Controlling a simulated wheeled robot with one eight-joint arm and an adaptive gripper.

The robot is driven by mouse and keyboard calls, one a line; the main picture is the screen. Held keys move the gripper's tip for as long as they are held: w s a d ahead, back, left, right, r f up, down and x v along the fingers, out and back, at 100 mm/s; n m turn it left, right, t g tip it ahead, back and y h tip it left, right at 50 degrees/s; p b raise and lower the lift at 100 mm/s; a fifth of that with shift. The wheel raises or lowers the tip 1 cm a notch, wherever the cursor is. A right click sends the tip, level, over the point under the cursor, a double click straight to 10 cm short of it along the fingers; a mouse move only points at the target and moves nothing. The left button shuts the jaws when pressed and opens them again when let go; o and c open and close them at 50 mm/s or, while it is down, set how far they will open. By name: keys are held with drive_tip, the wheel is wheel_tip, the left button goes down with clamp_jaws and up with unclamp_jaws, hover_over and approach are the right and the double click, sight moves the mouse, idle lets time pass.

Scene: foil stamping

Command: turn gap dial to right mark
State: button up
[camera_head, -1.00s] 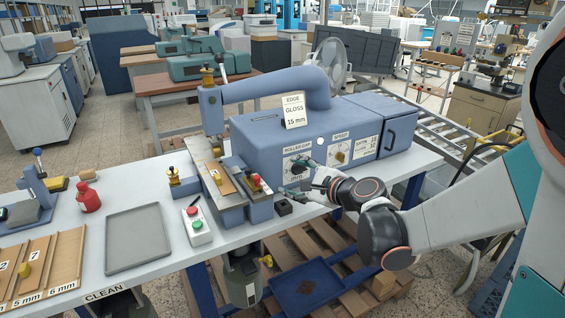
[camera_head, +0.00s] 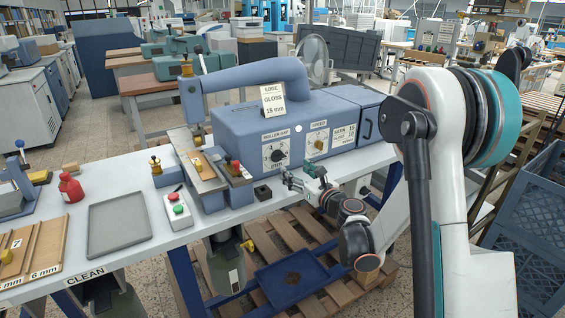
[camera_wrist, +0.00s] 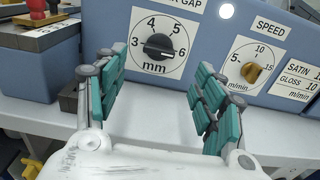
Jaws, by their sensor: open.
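The gap dial (camera_head: 276,155) is a black knob on a white plate on the front of the blue stamping machine (camera_head: 232,122). In the wrist view the dial (camera_wrist: 158,46) stands beyond my fingers, with marks 3, 4, 5 and 6 and "mm" around it. Its pointer seems to lie toward the right, near 6. My gripper (camera_head: 303,178) is in front of and below the dial, apart from it. In the wrist view my gripper (camera_wrist: 157,95) is open, its teal finger pads wide apart with nothing between them.
A yellow speed dial (camera_wrist: 254,73) sits right of the gap dial. A sign (camera_head: 272,101) on the machine reads edge gloss 15 mm. A small black block (camera_head: 262,192), a red and green button box (camera_head: 178,209) and a grey tray (camera_head: 117,224) are on the table.

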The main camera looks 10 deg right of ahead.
sight(281, 158)
drive_tip(key=b+x, duration=0.2)
drive_tip(key=x, duration=0.7)
drive_tip(key=shift+w+a+f, duration=0.1)
drive_tip(key=shift+w, duration=0.15)
drive_tip(key=c, duration=1.1)
